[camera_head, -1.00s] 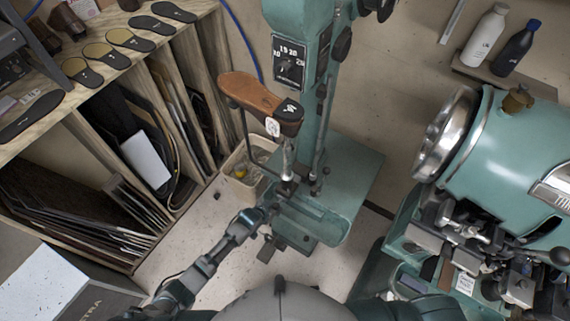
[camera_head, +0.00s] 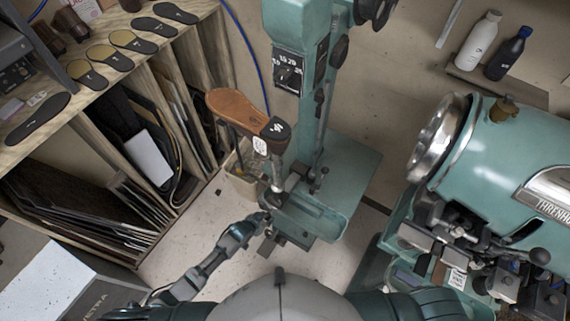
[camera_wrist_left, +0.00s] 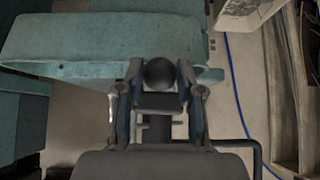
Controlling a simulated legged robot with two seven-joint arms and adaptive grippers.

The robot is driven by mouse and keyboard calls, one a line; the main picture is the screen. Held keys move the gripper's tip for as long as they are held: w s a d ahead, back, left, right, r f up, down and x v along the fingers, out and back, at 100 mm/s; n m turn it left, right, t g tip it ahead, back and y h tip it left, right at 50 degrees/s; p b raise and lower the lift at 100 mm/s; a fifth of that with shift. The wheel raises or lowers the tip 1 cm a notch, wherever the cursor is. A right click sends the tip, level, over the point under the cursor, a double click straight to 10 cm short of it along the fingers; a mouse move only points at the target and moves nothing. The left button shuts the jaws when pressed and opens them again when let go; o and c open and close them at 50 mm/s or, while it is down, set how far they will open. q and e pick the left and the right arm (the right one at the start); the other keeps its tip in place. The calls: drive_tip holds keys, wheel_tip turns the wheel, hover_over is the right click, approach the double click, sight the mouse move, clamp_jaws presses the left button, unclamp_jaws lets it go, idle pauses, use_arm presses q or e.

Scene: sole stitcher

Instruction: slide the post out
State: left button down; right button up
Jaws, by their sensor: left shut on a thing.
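A metal post (camera_head: 276,176) stands on the base of the tall green machine (camera_head: 304,110). A brown shoe form (camera_head: 240,109) with a dark heel and a white label sits on top of it. My left gripper (camera_head: 264,220) is low at the front left of the machine base, near the foot of the post. In the left wrist view, my left gripper (camera_wrist_left: 160,82) is shut on a dark round knob (camera_wrist_left: 160,73), beside a green machine part (camera_wrist_left: 90,47). How the knob joins the post is hidden. My right gripper is not in view.
A wooden rack (camera_head: 190,60) with boards and soles stands at left, with a bin (camera_head: 238,180) beside the machine. A second green machine (camera_head: 500,150) stands at right. Two bottles (camera_head: 482,40) are on a shelf. Bare floor lies around my left arm.

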use_arm(q)
drive_tip(key=s+a, duration=0.4)
drive_tip(key=s, duration=0.1)
drive_tip(key=shift+s+p, duration=0.2)
drive_tip(key=shift+p, duration=0.25)
drive_tip(key=shift+d, duration=0.1)
idle(0.4)
drive_tip(key=c, duration=0.6)
unclamp_jaws()
drive_tip(key=shift+w, duration=0.1)
drive_tip(key=shift+o, duration=0.2)
drive_tip(key=shift+w, duration=0.1)
